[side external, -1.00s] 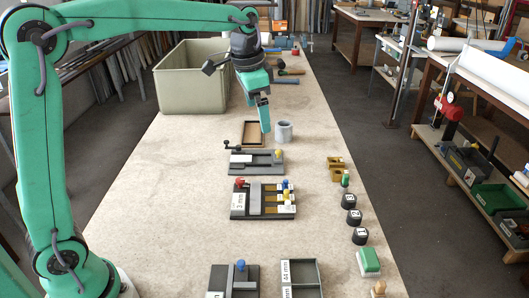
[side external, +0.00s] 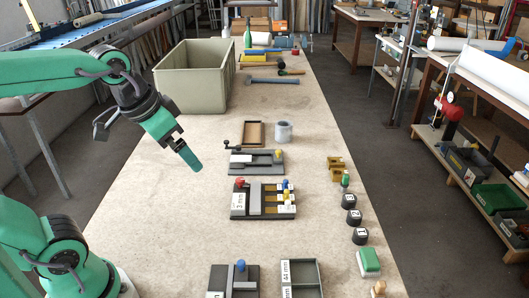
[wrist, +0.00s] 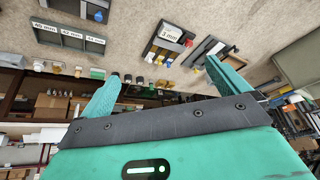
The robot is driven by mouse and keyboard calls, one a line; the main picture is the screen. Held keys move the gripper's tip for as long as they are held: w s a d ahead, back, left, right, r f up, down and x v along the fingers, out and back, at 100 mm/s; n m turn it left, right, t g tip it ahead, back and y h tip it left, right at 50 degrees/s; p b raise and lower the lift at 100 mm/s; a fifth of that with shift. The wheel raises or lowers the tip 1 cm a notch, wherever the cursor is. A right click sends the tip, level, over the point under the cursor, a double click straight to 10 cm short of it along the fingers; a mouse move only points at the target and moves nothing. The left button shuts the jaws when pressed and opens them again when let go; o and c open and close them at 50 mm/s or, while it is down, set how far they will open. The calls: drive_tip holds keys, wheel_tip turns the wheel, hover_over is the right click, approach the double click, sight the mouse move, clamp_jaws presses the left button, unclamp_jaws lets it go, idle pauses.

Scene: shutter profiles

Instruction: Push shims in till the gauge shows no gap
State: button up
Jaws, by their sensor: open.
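A dark fixture labelled "3 mm" (side external: 240,203) lies mid-bench, with a red knob (side external: 239,182), a grey bar and yellow pieces with blue and yellow knobs at its right end. It also shows in the wrist view (wrist: 168,34). A second fixture (side external: 243,167) with a yellow knob lies behind it. A third (side external: 223,284) with a blue knob is in front. I cannot tell which parts are shims or the gauge, or whether gaps exist. My gripper (side external: 188,158) is empty above the bench, left of the fixtures; its open fingers show in the wrist view (wrist: 163,85).
A labelled tray (side external: 316,275) stands at the front, with a green-and-white block (side external: 368,262) to its right. A grey cup (side external: 284,132), wooden tray (side external: 254,134) and large bin (side external: 190,85) are farther back. The bench's left middle is clear.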

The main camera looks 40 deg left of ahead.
drive_tip(key=shift+n+t, duration=0.3)
drive_tip(key=shift+n, duration=0.2)
drive_tip(key=s+f, duration=0.2)
drive_tip(key=s, duration=0.1)
drive_tip(key=shift+s+f, duration=0.3)
drive_tip(key=c, duration=0.5)
drive_tip(key=shift+w+r, duration=0.2)
drive_tip(key=shift+w, duration=0.25)
drive_tip(key=c, duration=0.8)
drive_tip(key=w, duration=0.1)
drive_tip(key=w+r, duration=0.1)
drive_tip(key=w, duration=0.3)
drive_tip(key=shift+w+r, duration=0.2)
drive_tip(key=shift+r, duration=0.2)
clamp_jaws()
drive_tip(key=w, duration=1.3)
drive_tip(key=w+d+f+g, duration=0.1)
drive_tip(key=w+f, duration=1.2)
drive_tip(key=w, duration=0.5)
drive_tip(key=shift+d+g, duration=0.3)
drive_tip(key=shift+d, duration=0.05)
